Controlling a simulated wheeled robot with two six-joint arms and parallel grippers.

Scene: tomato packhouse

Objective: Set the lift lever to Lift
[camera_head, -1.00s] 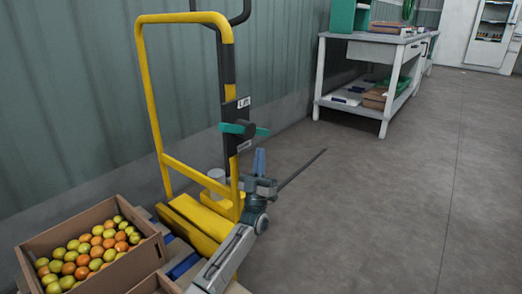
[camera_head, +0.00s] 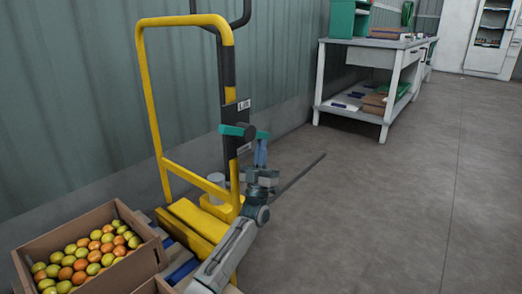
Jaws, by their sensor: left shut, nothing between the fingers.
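The lift lever (camera_head: 238,131) is a teal handle on a dark round hub, on the black plate of the yellow pallet truck (camera_head: 147,100). It lies roughly level across the plate. A white label reading "Lift" (camera_head: 244,105) is above it; a second label below is partly hidden. My left gripper (camera_head: 261,148) points up, its blue-grey fingers shut and empty, just below the lever's right end. I cannot tell whether the fingertips touch the lever. My right gripper is not in view.
Open cardboard boxes of orange and yellow tomatoes (camera_head: 88,254) stand at the lower left. A green corrugated wall (camera_head: 75,100) runs behind the truck. A grey workbench (camera_head: 375,50) is at the back right. The floor (camera_head: 390,210) to the right is clear.

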